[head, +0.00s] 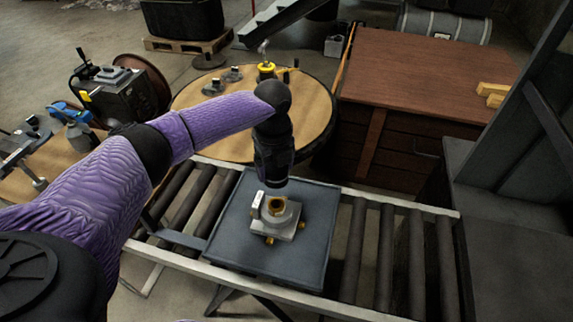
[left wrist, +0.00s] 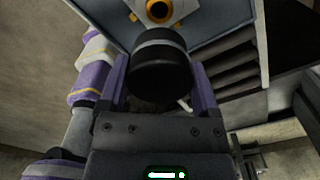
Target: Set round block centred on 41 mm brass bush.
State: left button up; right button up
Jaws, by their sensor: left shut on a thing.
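My left gripper (head: 274,181) is above the grey tray in the head view. In the left wrist view, its two fingers are shut on a dark round block (left wrist: 160,70) with a paler band near its far end. The brass bush (head: 277,205) stands on a light grey fixture (head: 283,228) in the head view, just below the gripper. The bush also shows in the left wrist view (left wrist: 158,11), beyond the block, with a dark bore. The block looks apart from the bush. My right gripper is not in view.
The fixture sits on a grey tray (head: 229,232) across a roller conveyor (head: 374,262). A round wooden table (head: 310,115) with small tools stands behind. A brown wooden cabinet (head: 425,75) is at the back right, and a dark metal structure (head: 510,215) stands at the right.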

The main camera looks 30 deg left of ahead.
pick_arm(q)
jog(key=shift+a, duration=0.1)
jog(key=shift+f+m+b, duration=0.3)
jog(key=shift+f+b, duration=0.05)
jog(key=shift+b, duration=0.05)
notch_tip(320, 180, down, 5)
jog(key=b, duration=0.5)
jog(key=shift+f+b, duration=0.2)
jog(key=shift+b, duration=0.15)
jog(key=shift+f, duration=0.5)
jog(key=shift+r, duration=0.1)
jog(key=shift+p, duration=0.35)
